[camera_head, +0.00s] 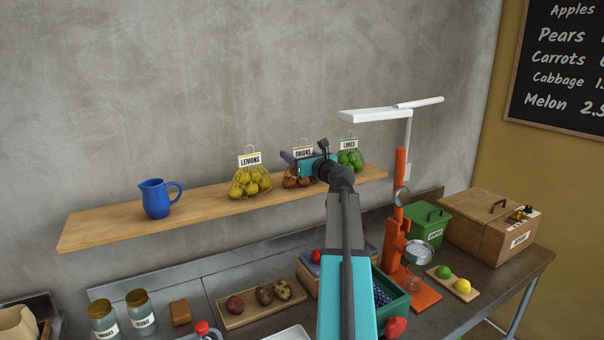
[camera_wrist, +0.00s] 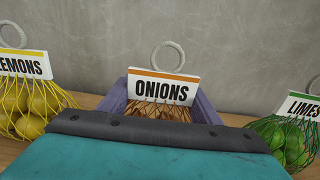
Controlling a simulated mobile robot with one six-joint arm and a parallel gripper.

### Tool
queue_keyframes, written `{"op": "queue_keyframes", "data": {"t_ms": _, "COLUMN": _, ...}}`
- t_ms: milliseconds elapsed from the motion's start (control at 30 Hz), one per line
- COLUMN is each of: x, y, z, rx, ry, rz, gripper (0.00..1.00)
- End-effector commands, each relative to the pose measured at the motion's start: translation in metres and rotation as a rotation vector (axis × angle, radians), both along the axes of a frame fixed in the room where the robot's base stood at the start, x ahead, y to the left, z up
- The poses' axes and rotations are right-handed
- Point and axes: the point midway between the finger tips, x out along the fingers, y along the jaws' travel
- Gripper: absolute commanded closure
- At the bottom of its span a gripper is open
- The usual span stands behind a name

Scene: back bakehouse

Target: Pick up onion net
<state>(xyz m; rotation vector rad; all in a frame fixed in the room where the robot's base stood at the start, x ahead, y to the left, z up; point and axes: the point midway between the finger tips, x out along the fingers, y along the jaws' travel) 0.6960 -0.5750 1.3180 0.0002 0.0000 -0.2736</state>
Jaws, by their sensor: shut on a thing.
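The onion net (camera_head: 291,178) sits on the wooden shelf between the lemon net and the lime net, with a white and orange ONIONS label and a ring on top. In the wrist view the onion net (camera_wrist: 158,109) is straight ahead, its label upright. My gripper (camera_head: 300,167) reaches it from the right, and its purple-grey fingers stand on both sides of the net below the label. My gripper (camera_wrist: 160,108) is shut on the onion net. The gripper's teal body hides the lower part of the net in the wrist view, so I cannot tell whether it touches the shelf.
The lemon net (camera_head: 250,182) is close on the left and the lime net (camera_head: 350,158) close on the right. A blue jug (camera_head: 156,199) stands farther left on the shelf (camera_head: 105,229). Below, the counter holds jars, trays, an orange press (camera_head: 397,220) and a wooden box (camera_head: 487,228).

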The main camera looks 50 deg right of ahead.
Motion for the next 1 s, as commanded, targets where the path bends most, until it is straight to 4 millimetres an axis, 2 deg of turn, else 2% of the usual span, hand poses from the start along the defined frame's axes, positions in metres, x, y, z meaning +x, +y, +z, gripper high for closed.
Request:
{"op": "queue_keyframes", "data": {"t_ms": 367, "x": 0.000, "y": 0.000, "z": 0.005, "rx": -0.001, "ry": -0.002, "rz": 0.000, "gripper": 0.89}}
{"op": "queue_keyframes", "data": {"t_ms": 867, "x": 0.001, "y": -0.001, "z": 0.036, "rx": -0.002, "ry": -0.002, "rz": 0.000, "gripper": 0.89}}
{"op": "queue_keyframes", "data": {"t_ms": 1000, "x": -0.015, "y": 0.005, "z": 0.036, "rx": -0.001, "ry": -0.002, "rz": 0.000, "gripper": 0.89}}
